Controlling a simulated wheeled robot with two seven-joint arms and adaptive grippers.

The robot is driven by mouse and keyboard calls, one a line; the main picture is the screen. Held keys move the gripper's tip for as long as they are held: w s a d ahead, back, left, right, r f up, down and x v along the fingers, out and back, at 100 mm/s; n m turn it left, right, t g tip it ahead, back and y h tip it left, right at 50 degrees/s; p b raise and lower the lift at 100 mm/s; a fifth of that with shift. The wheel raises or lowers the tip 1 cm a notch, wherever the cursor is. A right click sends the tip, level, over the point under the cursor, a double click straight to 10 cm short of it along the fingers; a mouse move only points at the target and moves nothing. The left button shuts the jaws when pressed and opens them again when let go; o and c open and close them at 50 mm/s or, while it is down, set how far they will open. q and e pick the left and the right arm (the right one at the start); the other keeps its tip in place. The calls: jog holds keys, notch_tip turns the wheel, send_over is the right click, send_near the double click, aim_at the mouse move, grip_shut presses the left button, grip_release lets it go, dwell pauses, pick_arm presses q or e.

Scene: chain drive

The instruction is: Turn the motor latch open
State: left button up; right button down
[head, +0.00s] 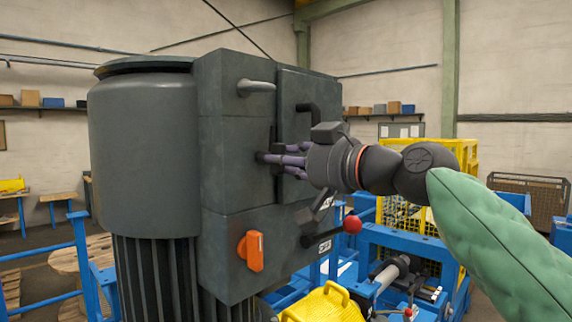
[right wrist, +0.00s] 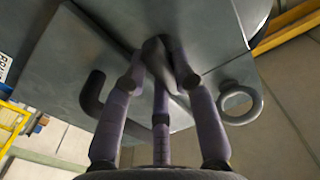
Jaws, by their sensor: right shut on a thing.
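The motor (head: 145,150) is a large dark grey cylinder with a finned lower part and a box-shaped housing on its right side. A small dark latch (right wrist: 154,52) sits at the seam between the housing panel and its door (head: 306,130). My right gripper (head: 268,158) is at this seam, its purple-grey fingers shut on the latch. In the right wrist view the fingers (right wrist: 160,75) close around the latch from both sides and below. The fingers hide part of the latch, so its exact angle is hard to tell. My left gripper is not in view.
A grey ring-like lug (head: 256,87) and a black bent handle (head: 306,108) stick out near the gripper. An orange rotary handle (head: 250,250) and a red-knobbed lever (head: 351,224) are below. Blue frames (head: 400,255) and a yellow cage (head: 400,212) stand to the right.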

jog(key=shift+f+n, duration=0.15)
jog(key=shift+n, duration=0.35)
jog(key=c, duration=1)
grip_release()
jog(key=v, duration=1.2)
